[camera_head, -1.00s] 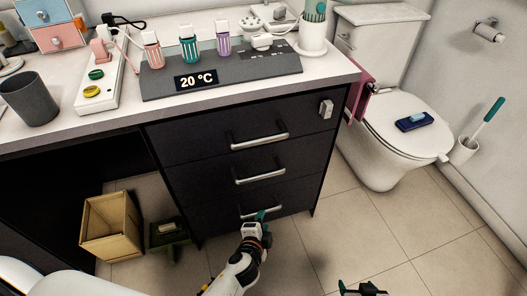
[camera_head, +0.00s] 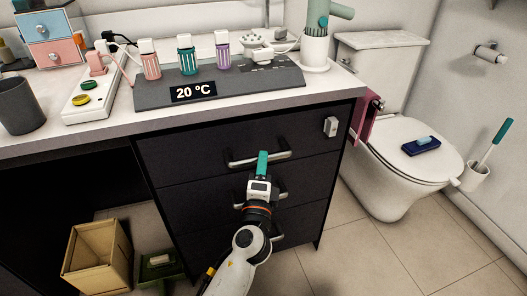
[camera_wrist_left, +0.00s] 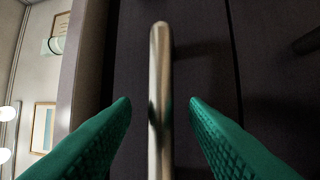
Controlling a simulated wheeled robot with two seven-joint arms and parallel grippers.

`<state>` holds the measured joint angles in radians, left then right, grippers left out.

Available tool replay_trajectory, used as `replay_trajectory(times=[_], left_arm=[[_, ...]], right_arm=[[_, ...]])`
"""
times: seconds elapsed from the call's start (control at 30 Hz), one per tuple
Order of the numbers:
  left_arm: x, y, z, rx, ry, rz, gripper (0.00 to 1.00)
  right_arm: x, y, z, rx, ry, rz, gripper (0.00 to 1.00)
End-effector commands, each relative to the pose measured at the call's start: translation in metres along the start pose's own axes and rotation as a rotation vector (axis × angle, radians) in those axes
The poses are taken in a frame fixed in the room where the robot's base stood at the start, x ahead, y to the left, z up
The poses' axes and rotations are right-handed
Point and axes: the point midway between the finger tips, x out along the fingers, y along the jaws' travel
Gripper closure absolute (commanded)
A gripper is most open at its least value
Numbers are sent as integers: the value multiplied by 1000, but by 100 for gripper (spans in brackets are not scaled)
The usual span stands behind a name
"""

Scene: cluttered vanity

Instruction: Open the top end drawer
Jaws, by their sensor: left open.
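The top end drawer (camera_head: 210,149) is the upper of three dark drawers under the counter, and it looks closed. Its silver bar handle (camera_head: 242,161) runs across its front. My left gripper (camera_head: 262,160) is in front of this handle in the head view and covers part of it. In the left wrist view the handle (camera_wrist_left: 160,95) stands upright in the picture between the two green fingers of my left gripper (camera_wrist_left: 160,108). The fingers are open, with a gap on each side of the handle. My right gripper is not in view.
A small grey box (camera_head: 330,126) sits on the drawer front's right. The middle drawer handle (camera_head: 283,195) is partly behind my left arm. A wooden bin (camera_head: 97,258) stands on the floor at left. The toilet (camera_head: 405,165) is to the right, with open floor before it.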

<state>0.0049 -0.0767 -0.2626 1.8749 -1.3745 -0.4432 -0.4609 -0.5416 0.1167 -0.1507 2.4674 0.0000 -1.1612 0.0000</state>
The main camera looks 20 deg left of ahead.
Motion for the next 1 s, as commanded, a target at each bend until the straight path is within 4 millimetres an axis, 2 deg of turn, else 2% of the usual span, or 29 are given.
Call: replay_trajectory(times=[0.1,0.23,0.4,0.63,0.67,0.9,1.0], left_arm=[[22,1,0,1,0,1,59],[36,0,0,1,-1,1,59],[44,0,0,1,-1,0,59],[45,-1,0,0,-1,-1,59],[45,-1,0,0,-1,-1,61],[45,-1,0,0,-1,-1,100],[44,-1,0,0,-1,-1,100]], right_arm=[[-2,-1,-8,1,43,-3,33],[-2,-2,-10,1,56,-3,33],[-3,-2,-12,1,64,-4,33],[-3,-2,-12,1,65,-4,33],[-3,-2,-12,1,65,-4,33],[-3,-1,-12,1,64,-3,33],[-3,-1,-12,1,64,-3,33]])
